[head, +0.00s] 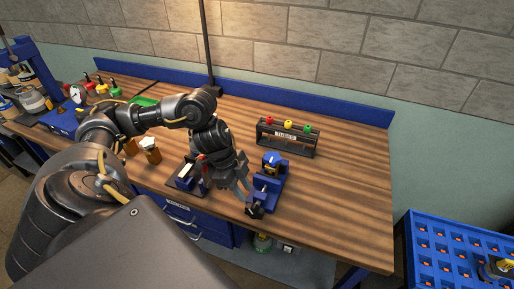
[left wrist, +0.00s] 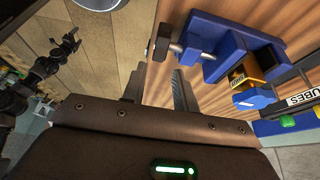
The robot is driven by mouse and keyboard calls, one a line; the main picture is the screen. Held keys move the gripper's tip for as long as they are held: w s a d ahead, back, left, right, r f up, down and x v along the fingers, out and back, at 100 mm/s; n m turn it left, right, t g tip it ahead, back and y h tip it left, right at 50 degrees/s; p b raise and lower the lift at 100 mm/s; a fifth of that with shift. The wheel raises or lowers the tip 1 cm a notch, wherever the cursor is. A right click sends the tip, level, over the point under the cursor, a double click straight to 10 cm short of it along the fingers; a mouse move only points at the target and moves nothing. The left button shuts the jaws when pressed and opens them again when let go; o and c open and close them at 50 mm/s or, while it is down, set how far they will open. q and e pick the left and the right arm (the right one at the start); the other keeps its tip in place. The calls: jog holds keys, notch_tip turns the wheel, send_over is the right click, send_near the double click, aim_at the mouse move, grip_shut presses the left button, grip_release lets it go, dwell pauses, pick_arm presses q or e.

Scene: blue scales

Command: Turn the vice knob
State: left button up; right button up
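The blue vice (head: 270,187) stands near the front edge of the bench, with a black knob (head: 256,209) on its near end. In the left wrist view the vice (left wrist: 222,48) is at the upper right, and its round dark knob (left wrist: 162,42) sits on a metal shaft. My left gripper (head: 243,192) is just left of the vice. In its wrist view the left gripper (left wrist: 160,80) is open, its two fingers apart and empty. The knob shows beyond the fingertips, apparently not touched. A dark jointed arm, likely my right (left wrist: 70,42), is small in that view.
A rack labelled TUBES (head: 286,139) with red, yellow and green caps stands behind the vice. A small dark device (head: 187,178) lies left of my gripper. A blue crate (head: 460,250) is at the lower right. The bench's right part is clear.

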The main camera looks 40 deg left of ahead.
aim_at(254, 206)
pick_arm(q)
jog(key=p+x, duration=0.1)
jog(key=x, duration=0.9)
jog(key=shift+w+d+f, duration=0.15)
jog(key=shift+f, duration=0.2)
grip_shut()
